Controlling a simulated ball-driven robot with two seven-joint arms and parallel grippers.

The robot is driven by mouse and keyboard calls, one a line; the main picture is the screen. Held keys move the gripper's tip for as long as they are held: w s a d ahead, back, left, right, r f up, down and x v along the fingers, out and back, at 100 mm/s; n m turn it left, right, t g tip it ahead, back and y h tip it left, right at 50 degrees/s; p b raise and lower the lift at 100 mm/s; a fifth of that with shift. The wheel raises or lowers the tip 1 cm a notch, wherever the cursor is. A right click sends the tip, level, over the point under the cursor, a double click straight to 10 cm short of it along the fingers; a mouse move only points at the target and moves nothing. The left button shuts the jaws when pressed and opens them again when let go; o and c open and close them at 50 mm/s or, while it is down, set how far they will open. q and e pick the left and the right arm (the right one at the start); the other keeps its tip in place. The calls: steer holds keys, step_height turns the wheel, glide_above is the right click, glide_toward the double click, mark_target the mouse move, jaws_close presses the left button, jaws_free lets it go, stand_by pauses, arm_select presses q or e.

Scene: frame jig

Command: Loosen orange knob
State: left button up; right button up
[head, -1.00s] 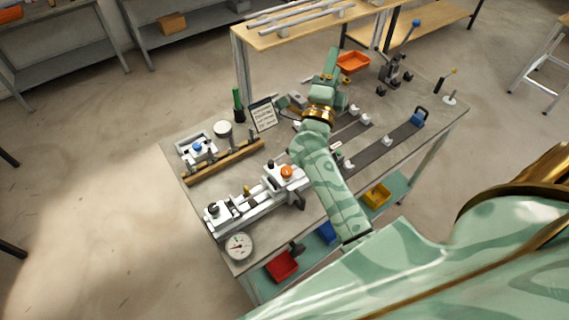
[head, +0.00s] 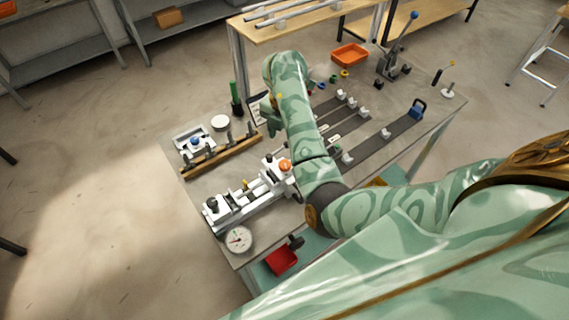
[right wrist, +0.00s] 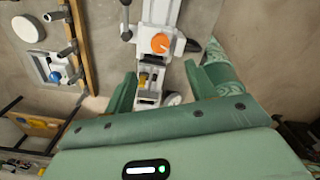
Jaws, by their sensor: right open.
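The orange knob (head: 285,165) sits on top of a white clamp block (head: 270,168) on a long pale rail fixture (head: 235,210) at the table's front left. In the right wrist view the orange knob (right wrist: 160,43) lies beyond my right gripper (right wrist: 159,76), roughly midway between its fingers across the picture. The fingers are spread and empty, and do not touch the knob. In the head view my right gripper (head: 271,118) hangs behind the knob, partly hidden by my forearm. My left gripper is in neither view.
A blue knob (head: 195,142) on a small fixture and a wooden rail with pegs (head: 220,155) lie left. A dial gauge (head: 238,239) is at the front corner. Dark strips with small blocks (head: 385,135) and an orange tray (head: 350,55) are right and back.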

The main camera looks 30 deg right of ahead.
mark_target(285, 164)
step_height(285, 164, down, 11)
steer(key=b, duration=0.3)
steer(key=shift+f, duration=0.2)
steer(key=c, duration=1)
